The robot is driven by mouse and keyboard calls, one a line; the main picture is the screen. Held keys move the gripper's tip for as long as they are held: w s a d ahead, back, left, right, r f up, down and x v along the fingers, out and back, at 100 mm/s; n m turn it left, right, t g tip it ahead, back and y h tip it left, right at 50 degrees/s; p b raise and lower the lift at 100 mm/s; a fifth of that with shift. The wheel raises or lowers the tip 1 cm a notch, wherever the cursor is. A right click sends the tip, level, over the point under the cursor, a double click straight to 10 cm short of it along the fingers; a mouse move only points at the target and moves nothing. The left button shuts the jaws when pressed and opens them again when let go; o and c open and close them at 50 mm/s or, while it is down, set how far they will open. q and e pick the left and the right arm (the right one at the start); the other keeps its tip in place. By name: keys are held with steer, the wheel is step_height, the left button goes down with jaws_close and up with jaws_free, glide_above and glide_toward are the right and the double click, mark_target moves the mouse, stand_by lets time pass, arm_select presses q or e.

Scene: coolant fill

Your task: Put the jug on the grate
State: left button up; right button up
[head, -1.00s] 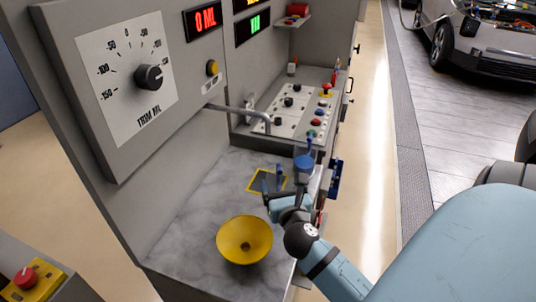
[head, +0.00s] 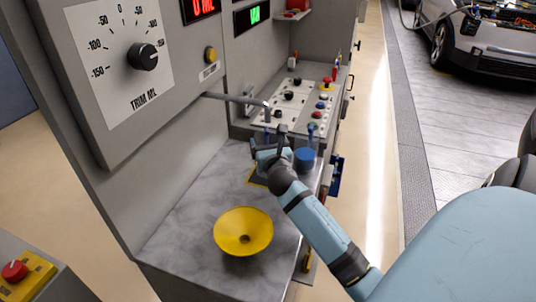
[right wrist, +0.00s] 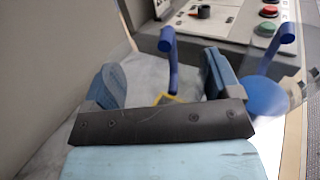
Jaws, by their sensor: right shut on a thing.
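My right gripper (head: 268,143) is over the back of the marble counter, below the bent grey spout. In the right wrist view its blue fingers (right wrist: 163,82) are apart, shut on a clear jug whose walls barely show. The jug's blue handle (right wrist: 170,60) stands beyond and between the fingers. A second clear vessel with a blue handle (right wrist: 285,35) and blue contents (right wrist: 266,95) stands to the right; its blue contents (head: 305,158) also show in the head view. A yellow-edged square (head: 256,177), perhaps the grate, is partly hidden by my gripper. My left gripper is not in view.
A yellow funnel-like bowl (head: 243,232) sits on the front of the counter (head: 190,225). The grey spout (head: 240,99) reaches out from the wall panel above my gripper. A button panel (head: 300,105) lies behind. The counter left of the bowl is clear.

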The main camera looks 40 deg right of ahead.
steer(key=shift+f+b, duration=0.55)
steer(key=shift+f, duration=0.55)
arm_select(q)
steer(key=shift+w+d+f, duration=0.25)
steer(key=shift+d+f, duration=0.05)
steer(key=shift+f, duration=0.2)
arm_select(e)
steer(key=o, duration=0.9)
steer(key=shift+c, duration=0.2)
steer(key=shift+r, duration=0.2)
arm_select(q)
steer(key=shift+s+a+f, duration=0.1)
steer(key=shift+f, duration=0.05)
arm_select(e)
steer(key=v, duration=1.2)
